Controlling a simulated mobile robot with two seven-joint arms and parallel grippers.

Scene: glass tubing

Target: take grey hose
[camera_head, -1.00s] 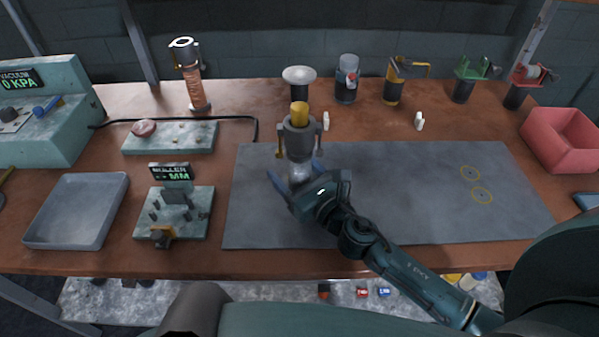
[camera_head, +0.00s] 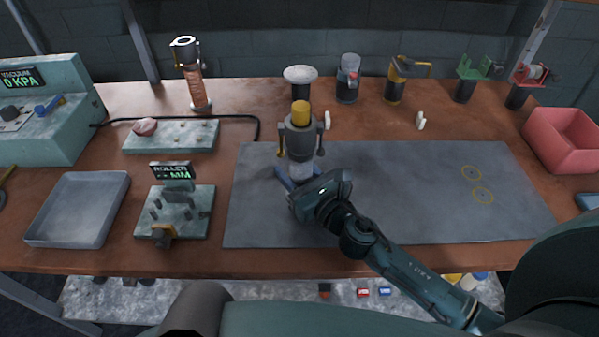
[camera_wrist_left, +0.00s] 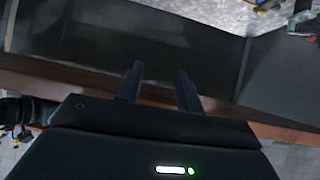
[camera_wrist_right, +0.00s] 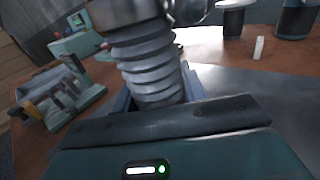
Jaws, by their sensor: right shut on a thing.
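The grey hose is a ribbed, bellows-like piece that fills the middle of the right wrist view (camera_wrist_right: 150,68). In the head view its pale lower part (camera_head: 301,169) shows under a dark grey body with side arms and a yellow top (camera_head: 301,110). It stands upright over the grey mat. My right gripper (camera_head: 297,184) is shut on the ribbed hose, low down, with blue fingers on both sides (camera_wrist_right: 155,95). The hose's lowest end is hidden behind the gripper. My left gripper (camera_wrist_left: 160,85) shows only in its wrist view, open with nothing between its fingers.
The grey mat (camera_head: 400,205) is clear to the right. Several tools stand along the back, including a white-topped one (camera_head: 300,75). A roller fixture (camera_head: 180,215) and a grey tray (camera_head: 78,210) lie left. A red bin (camera_head: 565,145) stands right.

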